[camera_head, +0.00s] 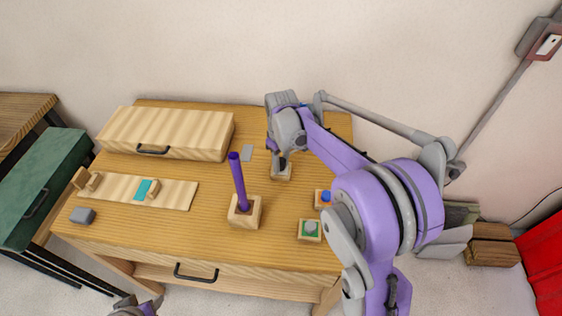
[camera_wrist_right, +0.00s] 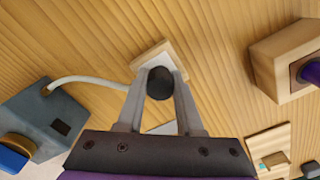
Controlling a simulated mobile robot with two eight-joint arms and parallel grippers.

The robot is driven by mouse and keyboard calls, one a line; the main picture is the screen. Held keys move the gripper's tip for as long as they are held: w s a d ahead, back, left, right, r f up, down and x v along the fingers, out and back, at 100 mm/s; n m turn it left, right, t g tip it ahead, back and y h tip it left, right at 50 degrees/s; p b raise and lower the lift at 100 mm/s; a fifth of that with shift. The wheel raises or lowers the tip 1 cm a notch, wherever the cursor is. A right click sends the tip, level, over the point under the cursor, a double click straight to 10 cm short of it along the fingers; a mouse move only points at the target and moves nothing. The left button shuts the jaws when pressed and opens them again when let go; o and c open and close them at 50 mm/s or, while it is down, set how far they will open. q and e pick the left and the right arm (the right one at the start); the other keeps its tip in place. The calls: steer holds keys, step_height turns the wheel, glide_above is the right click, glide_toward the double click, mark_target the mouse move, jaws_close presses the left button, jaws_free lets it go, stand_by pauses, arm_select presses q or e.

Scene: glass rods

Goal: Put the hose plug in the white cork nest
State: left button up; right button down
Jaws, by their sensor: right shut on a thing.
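The white cork nest (camera_wrist_right: 174,58) is a light patch in a small wooden block, and the block also shows in the head view (camera_head: 283,175). My right gripper (camera_wrist_right: 160,90) is shut on the dark, round hose plug (camera_wrist_right: 160,83). The plug is over the nest in the wrist view and covers much of it. I cannot tell whether the plug is inside the nest or just above it. In the head view my right gripper (camera_head: 283,163) points down at that block and hides the plug. My left gripper (camera_head: 135,306) is only partly visible at the bottom edge.
A pale hose (camera_wrist_right: 88,81) runs from a grey box (camera_wrist_right: 45,122) towards the plug. A purple rod (camera_head: 237,180) stands in a wooden block. A block with a green top (camera_head: 310,236), a long wooden board (camera_head: 110,187) and a closed wooden case (camera_head: 185,130) are on the table.

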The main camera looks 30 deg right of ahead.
mark_target(281, 160)
arm_select(q)
steer(key=shift+f, duration=0.15)
arm_select(e)
steer(key=shift+f, duration=0.15)
steer(key=c, duration=0.8)
jaws_free()
steer(key=shift+c, duration=0.2)
steer(key=shift+r+p, duration=1.4)
steer(key=shift+r, duration=1.6)
steer(key=shift+r+p, duration=1.05)
steer(key=shift+r, duration=1.55)
arm_select(q)
step_height(281, 160, up, 7)
steer(key=w, duration=0.3)
steer(key=shift+t, duration=0.3)
steer(key=shift+s, duration=0.15)
